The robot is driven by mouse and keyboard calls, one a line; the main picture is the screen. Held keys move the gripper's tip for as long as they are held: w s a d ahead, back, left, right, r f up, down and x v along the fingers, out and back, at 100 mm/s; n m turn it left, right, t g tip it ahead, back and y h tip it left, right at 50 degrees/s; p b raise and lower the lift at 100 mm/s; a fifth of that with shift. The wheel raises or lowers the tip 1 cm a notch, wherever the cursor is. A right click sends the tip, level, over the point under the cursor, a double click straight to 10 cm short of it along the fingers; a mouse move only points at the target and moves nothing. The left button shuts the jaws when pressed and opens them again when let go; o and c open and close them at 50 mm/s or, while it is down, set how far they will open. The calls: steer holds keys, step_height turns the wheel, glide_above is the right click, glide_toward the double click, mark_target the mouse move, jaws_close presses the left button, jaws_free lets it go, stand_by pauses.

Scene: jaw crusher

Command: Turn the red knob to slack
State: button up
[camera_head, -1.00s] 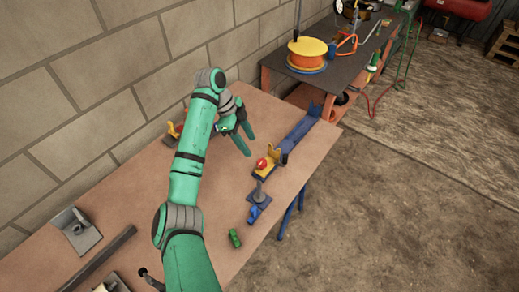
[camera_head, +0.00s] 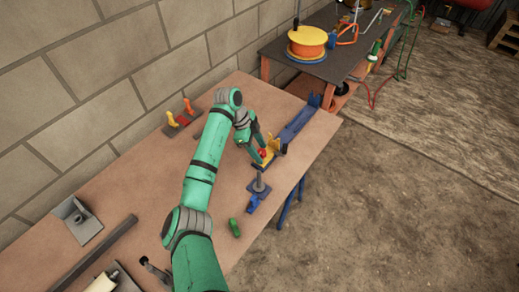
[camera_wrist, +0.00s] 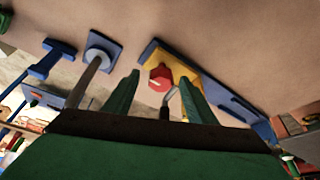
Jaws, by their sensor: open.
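The red knob (camera_wrist: 160,77) sits on a yellow bracket (camera_wrist: 181,66) fixed to a blue base (camera_wrist: 226,98). In the wrist view it lies between and just beyond the two green fingertips of my gripper (camera_wrist: 161,86). My gripper (camera_head: 257,154) is open, with the fingers apart on either side of the knob's line and nothing held. In the head view the red knob (camera_head: 263,153) is partly hidden by my fingers. I cannot tell whether a finger touches it.
A grey post on a blue plate (camera_head: 259,186) stands close in front of the bracket. A green piece (camera_head: 234,228) lies nearer. Yellow and red levers (camera_head: 184,116) stand near the wall. The middle of the brown table (camera_head: 150,180) is clear.

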steer(key=c, duration=1)
steer(key=shift+d, duration=0.1)
steer(key=shift+c, duration=0.2)
